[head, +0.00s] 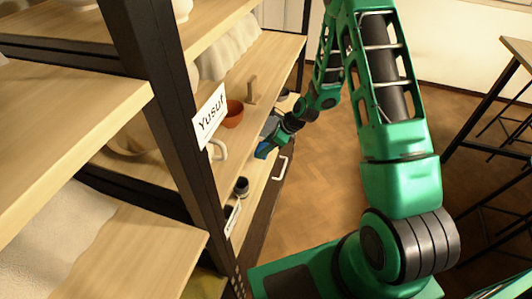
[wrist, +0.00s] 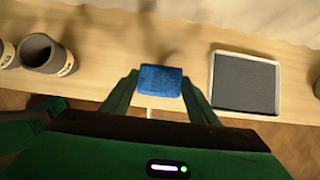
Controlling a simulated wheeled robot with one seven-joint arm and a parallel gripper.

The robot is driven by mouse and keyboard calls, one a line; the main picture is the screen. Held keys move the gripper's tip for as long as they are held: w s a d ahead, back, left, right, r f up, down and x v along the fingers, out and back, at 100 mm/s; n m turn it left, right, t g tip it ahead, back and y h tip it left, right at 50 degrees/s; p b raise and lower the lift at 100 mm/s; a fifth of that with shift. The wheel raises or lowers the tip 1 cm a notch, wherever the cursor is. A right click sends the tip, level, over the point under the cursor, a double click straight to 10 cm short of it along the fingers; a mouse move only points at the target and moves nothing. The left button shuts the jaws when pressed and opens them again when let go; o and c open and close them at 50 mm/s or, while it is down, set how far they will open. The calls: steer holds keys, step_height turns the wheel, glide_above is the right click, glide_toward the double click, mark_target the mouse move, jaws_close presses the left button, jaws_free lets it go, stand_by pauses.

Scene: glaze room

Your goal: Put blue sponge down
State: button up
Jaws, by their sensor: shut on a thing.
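My gripper (wrist: 160,92) is shut on the blue sponge (wrist: 160,79), which sits between its two green fingertips in the wrist view. The sponge is over the front part of a light wooden shelf board (wrist: 120,60). I cannot tell whether the sponge touches the board. In the head view my green arm reaches down to the shelf, and the blue sponge (head: 263,149) shows small at the gripper's end, partly hidden.
In the wrist view a white tray with a dark grey inside (wrist: 245,82) lies right of the sponge. A dark cup (wrist: 43,54) lies to the left. A terracotta pot (head: 233,113) and a dark upright post (head: 160,90) with a "Yusuf" sign (head: 209,117) show in the head view.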

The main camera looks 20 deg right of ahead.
steer(key=shift+a+f, duration=0.1)
steer(key=shift+f, duration=1.65)
steer(key=shift+f, duration=0.1)
steer(key=o, duration=1.1)
steer(key=s+d+r+n+g+h, duration=0.1)
steer(key=s+d+r+n, duration=0.3)
steer(key=r, duration=0.6)
steer(key=s+d+r+n+h, duration=0.1)
steer(key=s+d+r+n, duration=0.1)
steer(key=s+d+r, duration=0.6)
steer(key=s+d+r+n+g+h, duration=0.1)
steer(key=s+r+n, duration=0.3)
steer(key=s, duration=0.5)
steer(key=s+d+r+n+g+h, duration=0.1)
steer(key=s+d+r+n, duration=0.2)
steer(key=s+r, duration=0.4)
steer(key=s+d+r+n+h, duration=0.1)
steer(key=s+r+n, duration=0.4)
steer(key=s, duration=0.6)
steer(key=shift+s+d+r+n+g, duration=0.15)
steer(key=shift+d+r+n+g, duration=0.3)
steer(key=shift+r, duration=0.15)
